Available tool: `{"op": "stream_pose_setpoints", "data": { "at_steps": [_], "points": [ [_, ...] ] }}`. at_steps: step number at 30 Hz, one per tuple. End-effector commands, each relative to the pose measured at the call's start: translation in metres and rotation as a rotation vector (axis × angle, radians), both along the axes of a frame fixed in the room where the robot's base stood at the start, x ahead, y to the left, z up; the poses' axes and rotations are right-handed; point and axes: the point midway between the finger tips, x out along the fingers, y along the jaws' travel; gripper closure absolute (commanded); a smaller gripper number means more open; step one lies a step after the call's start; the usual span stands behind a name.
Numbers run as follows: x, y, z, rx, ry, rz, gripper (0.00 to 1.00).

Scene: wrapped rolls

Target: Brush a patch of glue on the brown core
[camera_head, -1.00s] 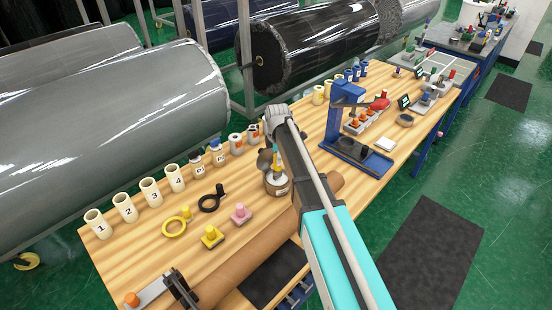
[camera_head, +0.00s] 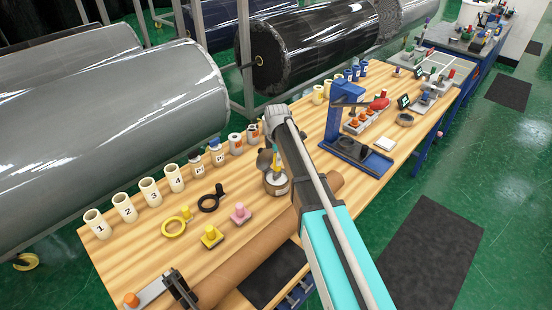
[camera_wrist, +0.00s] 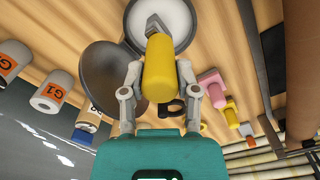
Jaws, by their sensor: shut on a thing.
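My gripper (camera_wrist: 160,72) is shut on the yellow handle of the glue brush (camera_wrist: 158,84) in the wrist view. The brush's grey lower part reaches over the open pot of white glue (camera_wrist: 172,22); whether its bristles touch the glue is hidden. The pot's round dark lid (camera_wrist: 108,68) stands open beside it. In the head view the glue pot (camera_head: 276,186) stands on the wooden table, left of my arm. The brown core (camera_head: 238,264) lies along the table's front edge, partly covered by my arm. It also shows at the right of the wrist view (camera_wrist: 300,75).
The wooden table (camera_head: 125,250) holds numbered cups (camera_head: 125,207), a yellow ring (camera_head: 174,228), a black ring (camera_head: 209,203) and yellow and pink knobs (camera_head: 240,213). A blue press stand (camera_head: 345,120) is to the right. Large wrapped rolls (camera_head: 110,125) lie behind.

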Motion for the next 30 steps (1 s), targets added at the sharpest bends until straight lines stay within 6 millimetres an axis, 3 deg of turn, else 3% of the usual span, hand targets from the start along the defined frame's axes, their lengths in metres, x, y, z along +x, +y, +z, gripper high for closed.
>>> {"op": "stream_pose_setpoints", "data": {
  "at_steps": [30],
  "points": [
    [-0.0002,0.0011,-0.0091,0.000,0.000,0.001,1.00]
  ]
}}
